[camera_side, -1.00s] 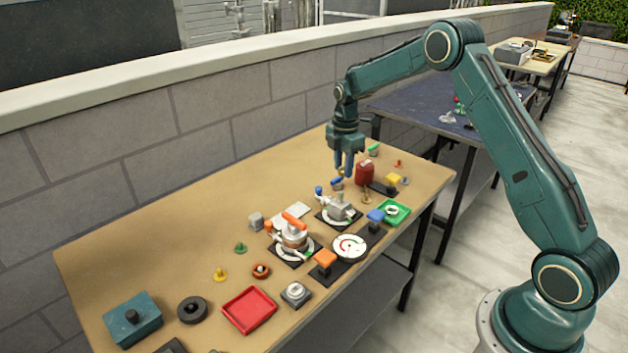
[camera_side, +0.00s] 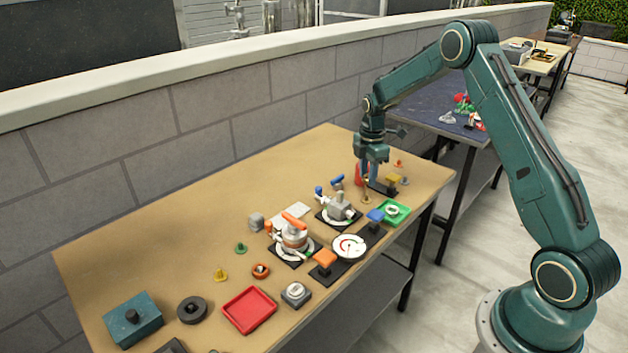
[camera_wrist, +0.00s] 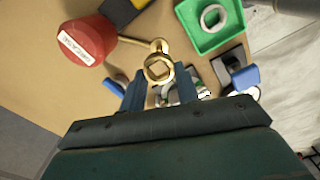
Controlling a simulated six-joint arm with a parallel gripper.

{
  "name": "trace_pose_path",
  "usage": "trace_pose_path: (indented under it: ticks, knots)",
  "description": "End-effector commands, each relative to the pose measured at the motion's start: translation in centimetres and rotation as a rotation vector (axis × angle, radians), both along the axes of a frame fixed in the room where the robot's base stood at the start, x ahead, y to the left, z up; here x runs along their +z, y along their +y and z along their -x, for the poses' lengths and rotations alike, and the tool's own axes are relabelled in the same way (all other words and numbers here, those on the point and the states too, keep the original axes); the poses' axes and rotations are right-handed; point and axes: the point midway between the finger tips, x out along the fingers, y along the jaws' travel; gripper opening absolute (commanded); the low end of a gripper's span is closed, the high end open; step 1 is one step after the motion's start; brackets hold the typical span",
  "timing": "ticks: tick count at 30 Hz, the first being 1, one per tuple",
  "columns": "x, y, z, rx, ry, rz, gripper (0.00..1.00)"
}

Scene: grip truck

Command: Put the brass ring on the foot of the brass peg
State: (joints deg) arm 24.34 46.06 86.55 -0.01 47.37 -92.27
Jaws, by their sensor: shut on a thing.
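My gripper (camera_wrist: 160,88) is shut on the brass ring (camera_wrist: 150,74), which sits between the fingertips in the wrist view. In the side view my gripper (camera_side: 371,163) points down above the far right part of the table, and the ring is hard to make out there.
A red labelled can (camera_wrist: 87,40) stands close to the peg. A green tray (camera_wrist: 183,13) holding a pale ring is on the other side. A blue-topped block (camera_side: 376,215) and a grey fixture (camera_side: 340,205) stand nearby. Bare table lies along the wall.

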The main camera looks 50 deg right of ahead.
Motion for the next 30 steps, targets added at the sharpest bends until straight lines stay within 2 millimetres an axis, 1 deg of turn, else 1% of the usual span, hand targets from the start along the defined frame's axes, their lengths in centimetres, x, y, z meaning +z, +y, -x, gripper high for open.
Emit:
trace_pose_path:
  ticks: [9,15,30]
  knots:
    - [-2.4,0.0,0.0,0.0,0.001,0.0,0.09]
    - [-3.4,0.0,0.0,0.0,0.001,0.0,0.09]
    - [-3.7,0.0,0.0,0.0,0.0,0.0,0.09]
